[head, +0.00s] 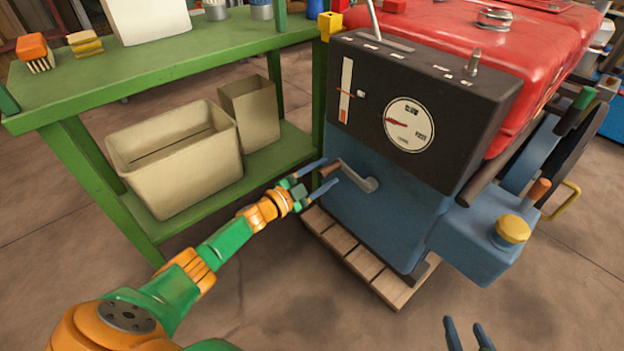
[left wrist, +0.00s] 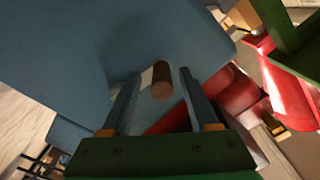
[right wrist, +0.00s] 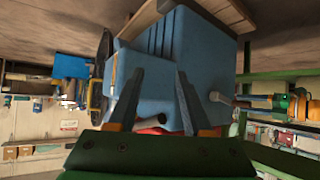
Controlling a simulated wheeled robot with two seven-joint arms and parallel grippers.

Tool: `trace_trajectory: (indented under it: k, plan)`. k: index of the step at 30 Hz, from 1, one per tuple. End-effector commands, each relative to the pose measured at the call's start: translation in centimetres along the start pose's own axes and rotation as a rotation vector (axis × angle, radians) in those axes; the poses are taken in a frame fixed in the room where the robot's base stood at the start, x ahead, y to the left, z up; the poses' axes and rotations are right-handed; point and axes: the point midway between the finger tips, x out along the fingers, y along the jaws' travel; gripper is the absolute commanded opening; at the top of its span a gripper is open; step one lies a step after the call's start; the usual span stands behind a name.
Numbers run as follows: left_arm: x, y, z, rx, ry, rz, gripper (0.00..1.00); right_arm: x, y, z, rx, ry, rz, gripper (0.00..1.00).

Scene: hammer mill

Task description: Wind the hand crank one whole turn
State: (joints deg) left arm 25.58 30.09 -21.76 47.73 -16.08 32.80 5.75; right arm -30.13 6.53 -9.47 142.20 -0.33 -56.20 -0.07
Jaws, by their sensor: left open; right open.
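The hand crank (head: 357,178) is a grey arm on the blue front of the mill, below the black panel with the dial. Its brown grip (head: 329,169) points out toward the left. My left gripper (head: 330,173) is open, with one finger on each side of the grip. In the left wrist view the brown grip (left wrist: 161,82) stands between the spread fingers, with gaps visible on both sides. My right gripper (head: 465,322) is open and empty at the bottom edge, away from the crank. The crank also shows in the right wrist view (right wrist: 219,98).
The mill (head: 380,225) has a red top and stands on a wooden pallet (head: 352,262). A green bench (head: 160,75) with a cream bin (head: 190,165) on its lower shelf is on the left. A yellow knob (head: 512,228) is at right. The front floor is clear.

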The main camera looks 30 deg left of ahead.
Motion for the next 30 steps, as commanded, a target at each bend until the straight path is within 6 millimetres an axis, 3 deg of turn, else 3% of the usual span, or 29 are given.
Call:
trace_trajectory:
  k: [9,16,21,30]
  plan:
    - [-2.2,-0.1,-0.2,-0.001,-0.001,0.001,0.61,-2.7,0.5,7.8,0.019,-0.41,0.008,0.5]
    - [-3.9,-0.1,-0.1,0.0,-0.001,0.002,0.61,-6.0,0.6,12.5,0.033,-0.678,0.01,0.5]
    - [-5.7,0.0,-0.1,0.001,-0.001,0.003,0.61,-4.6,0.6,13.7,0.034,-0.691,0.01,0.5]
    - [-6.2,0.1,-0.1,0.001,0.001,0.002,0.61,-4.0,0.6,14.2,0.034,-0.691,0.01,0.5]
